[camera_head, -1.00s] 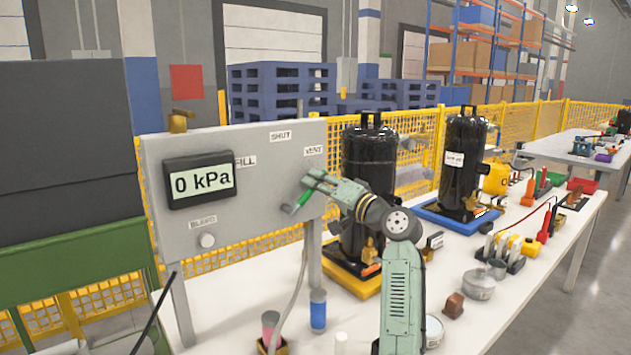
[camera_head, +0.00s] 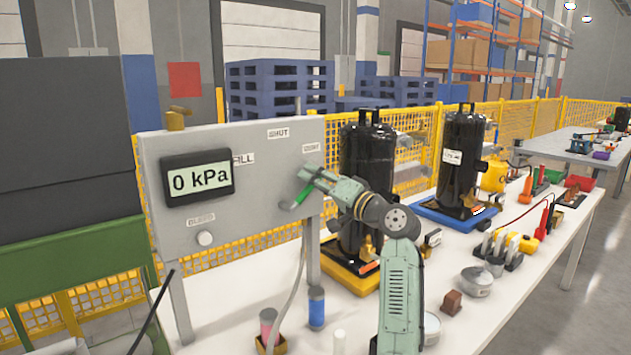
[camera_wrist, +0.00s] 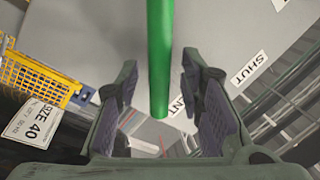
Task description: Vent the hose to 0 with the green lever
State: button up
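The grey panel (camera_head: 262,185) carries a display (camera_head: 197,179) that reads 0 kPa. The green lever (camera_head: 302,196) is on the panel's right side, below the VENT label (camera_head: 311,148), and slants down to the left. My gripper (camera_head: 303,183) is at the lever. In the wrist view the lever (camera_wrist: 160,60) reaches down between the two fingers of my gripper (camera_wrist: 162,108). The fingers are apart, with a visible gap on each side of the lever. The VENT label (camera_wrist: 177,107) is partly hidden behind a finger; the SHUT label (camera_wrist: 250,69) is clear to the right.
A BLEED knob (camera_head: 205,238) is on the panel's lower part. A black compressor (camera_head: 366,160) on a yellow tray stands close behind my arm, and another (camera_head: 464,155) on a blue tray stands further right. A hose (camera_head: 292,300) hangs below the panel. Small items crowd the white table (camera_head: 480,328).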

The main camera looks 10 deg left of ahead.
jog(key=v, duration=1.2)
